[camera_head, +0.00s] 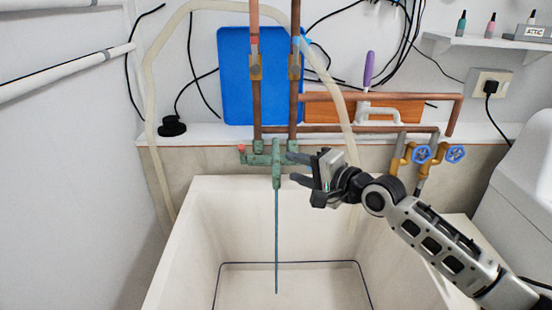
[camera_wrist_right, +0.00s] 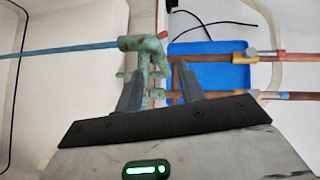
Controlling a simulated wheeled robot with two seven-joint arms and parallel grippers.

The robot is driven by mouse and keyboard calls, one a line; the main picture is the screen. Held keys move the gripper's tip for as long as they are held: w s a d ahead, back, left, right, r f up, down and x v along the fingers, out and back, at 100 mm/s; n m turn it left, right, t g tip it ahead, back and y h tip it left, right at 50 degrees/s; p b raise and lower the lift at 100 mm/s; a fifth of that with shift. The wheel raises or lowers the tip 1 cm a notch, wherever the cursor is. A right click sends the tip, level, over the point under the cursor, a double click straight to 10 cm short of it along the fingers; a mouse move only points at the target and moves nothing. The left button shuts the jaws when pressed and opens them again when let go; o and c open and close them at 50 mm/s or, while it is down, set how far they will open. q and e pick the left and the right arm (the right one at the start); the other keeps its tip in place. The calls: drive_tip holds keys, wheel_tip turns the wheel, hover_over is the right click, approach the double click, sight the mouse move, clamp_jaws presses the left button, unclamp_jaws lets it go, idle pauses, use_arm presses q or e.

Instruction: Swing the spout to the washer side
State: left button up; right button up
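The green spout (camera_head: 277,165) is part of a tap on the wall behind the sink and points straight out over the sink's middle. A thin blue-green line (camera_head: 277,240) runs from its tip down into the sink; I cannot tell whether it is water. In the wrist view the spout (camera_wrist_right: 138,43) lies just beyond the fingers. My right gripper (camera_head: 292,169) is open, its fingertips just right of the spout. In the wrist view my right gripper (camera_wrist_right: 160,75) has green tap parts between or behind its fingers; contact is unclear. The washer (camera_head: 520,180) is partly visible at right. My left gripper is not in view.
Copper pipes (camera_head: 255,100) rise behind the tap, in front of a blue board (camera_head: 235,70). A pale hose (camera_head: 346,120) hangs behind my right gripper. Blue-handled valves (camera_head: 455,154) are at right. The sink (camera_head: 195,240) is open below; its left side is clear.

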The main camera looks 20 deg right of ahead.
sight(276, 161)
drive_tip(key=x, duration=0.7)
drive_tip(key=shift+f, duration=0.1)
clamp_jaws()
